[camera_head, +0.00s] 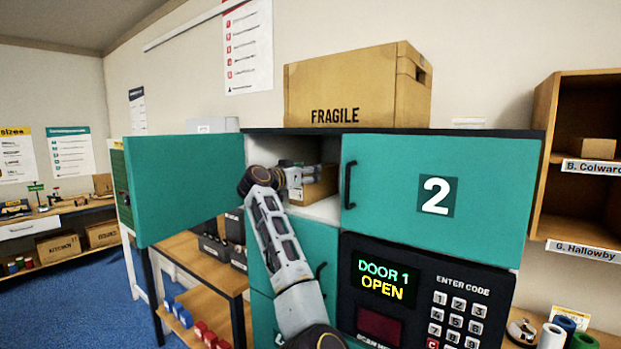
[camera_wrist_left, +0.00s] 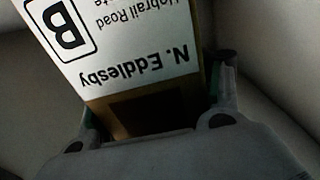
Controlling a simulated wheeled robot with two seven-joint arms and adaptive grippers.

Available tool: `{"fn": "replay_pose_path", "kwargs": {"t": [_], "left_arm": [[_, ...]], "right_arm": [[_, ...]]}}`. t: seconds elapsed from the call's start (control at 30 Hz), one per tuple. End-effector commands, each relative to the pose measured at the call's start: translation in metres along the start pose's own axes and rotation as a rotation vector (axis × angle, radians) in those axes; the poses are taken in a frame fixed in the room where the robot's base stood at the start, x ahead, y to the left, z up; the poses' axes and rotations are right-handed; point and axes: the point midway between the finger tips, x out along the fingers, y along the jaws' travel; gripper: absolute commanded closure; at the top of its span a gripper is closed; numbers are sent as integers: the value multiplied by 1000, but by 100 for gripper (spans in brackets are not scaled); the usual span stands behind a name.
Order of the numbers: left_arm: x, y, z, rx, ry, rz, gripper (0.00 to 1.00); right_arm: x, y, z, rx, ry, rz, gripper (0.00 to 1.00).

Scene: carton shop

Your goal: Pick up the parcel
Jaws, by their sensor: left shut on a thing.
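The parcel (camera_head: 318,188) is a small brown box inside the open upper-left locker compartment (camera_head: 322,210). In the left wrist view the parcel (camera_wrist_left: 150,118) carries a white label reading "N. Eddlesby" with a boxed letter B, upside down. My left gripper (camera_head: 300,180) reaches into the compartment and is shut on the parcel. In the left wrist view the fingers (camera_wrist_left: 150,110) stand on both sides of the box. The gripper hides part of the parcel. My right gripper is not in view.
The teal door (camera_head: 190,188) stands swung open to the left. Door 2 (camera_head: 440,200) is closed. The keypad screen (camera_head: 385,280) reads "DOOR 1 OPEN". A large "FRAGILE" carton (camera_head: 340,90) sits on top of the locker. A wooden shelf unit (camera_head: 545,140) is at the right.

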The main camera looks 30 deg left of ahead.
Motion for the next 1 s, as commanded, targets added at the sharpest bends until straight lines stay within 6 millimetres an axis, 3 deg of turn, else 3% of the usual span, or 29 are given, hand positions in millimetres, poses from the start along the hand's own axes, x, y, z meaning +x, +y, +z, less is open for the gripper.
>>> {"fn": "replay_pose_path", "kwargs": {"t": [0.6,1.0], "left_arm": [[-2,-1,-38,3,4,-2,79],[-42,-1,-36,2,5,-4,79]], "right_arm": [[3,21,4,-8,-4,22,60],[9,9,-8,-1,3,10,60]]}}
